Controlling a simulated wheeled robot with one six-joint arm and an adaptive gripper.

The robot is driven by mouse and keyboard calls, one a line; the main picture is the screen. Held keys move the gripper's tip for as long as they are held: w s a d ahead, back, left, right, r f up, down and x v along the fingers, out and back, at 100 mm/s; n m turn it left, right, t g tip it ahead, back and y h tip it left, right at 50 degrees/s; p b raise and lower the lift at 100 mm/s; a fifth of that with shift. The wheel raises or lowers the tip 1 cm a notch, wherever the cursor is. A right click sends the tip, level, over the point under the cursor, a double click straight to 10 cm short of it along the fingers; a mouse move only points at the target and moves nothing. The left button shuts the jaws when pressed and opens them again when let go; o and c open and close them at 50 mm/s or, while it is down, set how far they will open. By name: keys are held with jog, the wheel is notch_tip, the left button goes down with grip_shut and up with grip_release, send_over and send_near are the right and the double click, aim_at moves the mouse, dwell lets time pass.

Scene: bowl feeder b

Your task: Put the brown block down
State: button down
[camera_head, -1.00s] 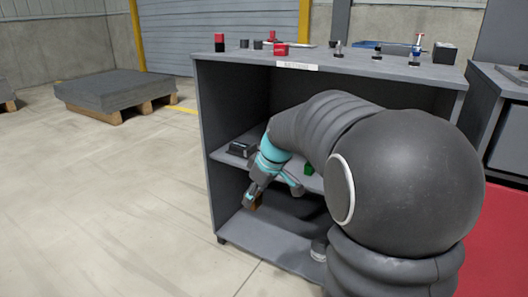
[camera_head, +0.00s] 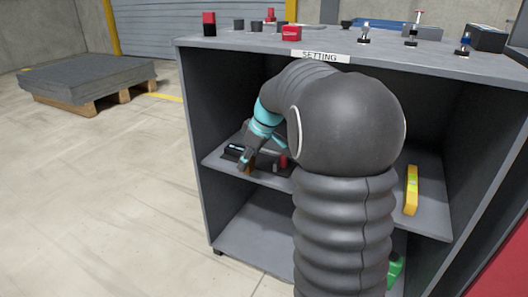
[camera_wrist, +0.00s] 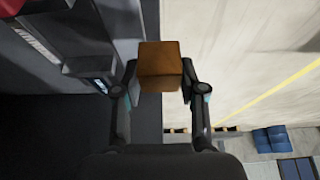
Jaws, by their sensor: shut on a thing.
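The brown block (camera_wrist: 160,66) is held between the two fingertips of my gripper (camera_wrist: 158,80) in the wrist view. In the head view, my gripper (camera_head: 246,162) points down by the left front part of the middle shelf (camera_head: 222,163) of a grey cabinet. The block shows there as a small brown patch (camera_head: 251,167), partly covered by the fingers. I cannot tell whether it touches the shelf or hangs in front of its edge.
A dark device (camera_head: 234,149) and a red object (camera_head: 283,161) are close to my gripper on the middle shelf. A yellow level (camera_head: 411,190) lies at its right. A green item (camera_head: 395,271) is on the bottom shelf. Several small items stand on the cabinet top (camera_head: 240,43).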

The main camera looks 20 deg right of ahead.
jog(key=w+d, duration=0.4)
jog(key=d, duration=0.1)
jog(key=w+d, duration=0.2)
jog(key=d, duration=0.1)
jog(key=shift+w, duration=0.1)
jog(key=shift+w+d+f, duration=0.15)
jog(key=shift+w+d, duration=0.15)
jog(key=shift+d, duration=0.15)
jog(key=shift+a+f, duration=0.1)
jog(key=shift+f, duration=1.5)
jog(key=shift+f+b, duration=0.15)
jog(key=shift+b, duration=0.15)
jog(key=c, duration=0.7)
grip_release()
jog(key=shift+o, duration=0.2)
